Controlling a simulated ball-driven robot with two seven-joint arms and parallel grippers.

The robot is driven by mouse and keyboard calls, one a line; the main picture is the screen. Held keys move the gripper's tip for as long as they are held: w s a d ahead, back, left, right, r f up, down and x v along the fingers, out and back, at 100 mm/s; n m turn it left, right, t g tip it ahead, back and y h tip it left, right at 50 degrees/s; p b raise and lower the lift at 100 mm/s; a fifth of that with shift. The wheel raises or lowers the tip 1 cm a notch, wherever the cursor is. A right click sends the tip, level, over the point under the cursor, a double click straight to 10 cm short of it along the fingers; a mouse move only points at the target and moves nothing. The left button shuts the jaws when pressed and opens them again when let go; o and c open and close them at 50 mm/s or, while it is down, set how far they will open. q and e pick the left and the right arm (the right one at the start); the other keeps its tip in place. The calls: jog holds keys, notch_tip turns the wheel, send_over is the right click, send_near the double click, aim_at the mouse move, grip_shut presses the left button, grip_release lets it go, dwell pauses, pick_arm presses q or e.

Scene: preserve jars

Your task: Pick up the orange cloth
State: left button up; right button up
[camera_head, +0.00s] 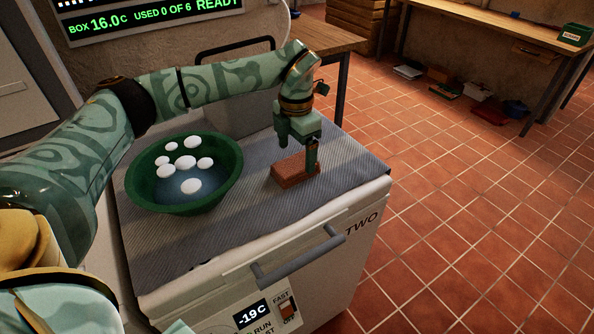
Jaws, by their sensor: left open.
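A small orange-brown rectangular block (290,174) lies on the grey ribbed mat on top of the white chest. It is the only thing near my gripper that could be the orange cloth; I cannot tell if it is folded cloth or something stiffer. My left gripper (297,158) points down over it, jaws apart. One finger is at the block's far side and the other overlaps its right end in the picture. I cannot tell whether they touch it. My right gripper is not in view.
A green bowl (227,197) with water and several white round pieces stands left of the block. The grey mat (240,235) has free room in front. The chest's handle (298,257) sticks out at the front. A wooden table (330,40) stands behind.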

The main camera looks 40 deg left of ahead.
aim_at(295, 164)
pick_arm(q)
jog(key=f, duration=0.1)
jog(key=f+b, duration=0.1)
jog(key=f, duration=0.1)
jog(key=f+b, duration=0.1)
jog(key=f, duration=0.1)
jog(key=shift+w+a, duration=0.25)
jog(key=shift+a, duration=0.05)
jog(key=shift+f+b, duration=0.25)
jog(key=shift+b, duration=0.05)
jog(key=shift+r, duration=0.2)
jog(key=c, duration=1.1)
jog(key=shift+o, duration=0.2)
